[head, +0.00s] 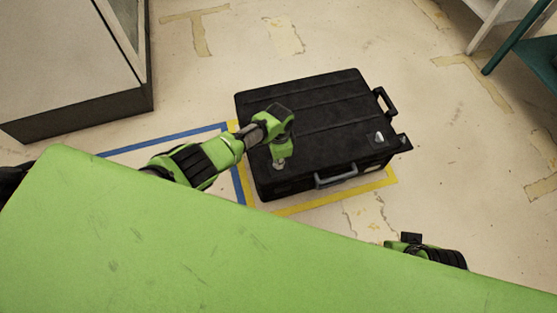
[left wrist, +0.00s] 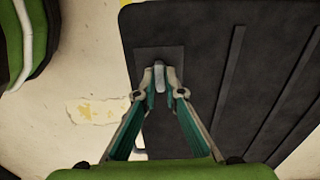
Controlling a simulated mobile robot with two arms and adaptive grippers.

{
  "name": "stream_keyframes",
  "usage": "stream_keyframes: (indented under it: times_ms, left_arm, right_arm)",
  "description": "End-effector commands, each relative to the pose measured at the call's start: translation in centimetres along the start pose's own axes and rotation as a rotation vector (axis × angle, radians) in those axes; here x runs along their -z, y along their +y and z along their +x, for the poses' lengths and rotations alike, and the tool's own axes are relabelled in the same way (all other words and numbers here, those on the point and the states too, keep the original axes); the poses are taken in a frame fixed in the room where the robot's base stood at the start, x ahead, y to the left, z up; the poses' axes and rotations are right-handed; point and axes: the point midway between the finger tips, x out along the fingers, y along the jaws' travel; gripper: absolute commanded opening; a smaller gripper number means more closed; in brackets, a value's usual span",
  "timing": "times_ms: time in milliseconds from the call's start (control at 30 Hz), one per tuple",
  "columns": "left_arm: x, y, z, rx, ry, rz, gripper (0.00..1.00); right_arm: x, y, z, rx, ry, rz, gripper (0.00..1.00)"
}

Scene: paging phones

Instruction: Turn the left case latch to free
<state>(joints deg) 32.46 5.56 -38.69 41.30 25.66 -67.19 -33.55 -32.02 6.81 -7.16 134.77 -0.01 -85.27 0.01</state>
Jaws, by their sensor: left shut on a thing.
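A black ribbed case (head: 325,115) lies flat on the floor in the head view; its dark lid also fills the right of the left wrist view (left wrist: 215,110). My left gripper (head: 279,163) is over the lid's near-left corner. In the left wrist view, its fingertips (left wrist: 160,82) are closed on the small grey left latch (left wrist: 160,72), which stands on a dark square plate. The fingers cover part of the latch, and its turn angle is hard to tell. The other latch (head: 378,138) is a pale knob at the lid's right end.
The case has a grey front handle (head: 336,177) and a black side handle (head: 385,101). Yellow tape (head: 340,198) and blue tape (head: 165,139) mark the floor. A cabinet (head: 70,60) stands upper left; shelving (head: 525,45) is upper right. Floor right of the case is clear.

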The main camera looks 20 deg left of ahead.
Motion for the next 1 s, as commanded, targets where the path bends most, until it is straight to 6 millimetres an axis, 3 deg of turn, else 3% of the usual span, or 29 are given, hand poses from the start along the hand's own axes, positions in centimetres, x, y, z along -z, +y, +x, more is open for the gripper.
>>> stream_keyframes:
  times_ms: [567,600,633,1000]
  left_arm:
    - [0.08,0.06,0.00,0.000,0.001,0.033,0.00]
    - [0.08,0.06,0.00,0.000,0.001,0.033,0.17]
    - [0.08,0.05,0.00,0.000,0.001,0.033,0.25]
    - [0.04,0.01,-0.06,0.000,0.001,0.031,0.26]
  right_arm:
    - [0.06,-0.19,0.00,0.004,0.002,0.003,0.40]
    - [0.06,-0.19,0.00,0.004,0.002,0.003,0.40]
    - [0.05,-0.19,0.00,0.004,0.002,0.003,0.40]
    - [-0.30,-0.10,0.05,0.002,-0.005,-0.002,0.40]
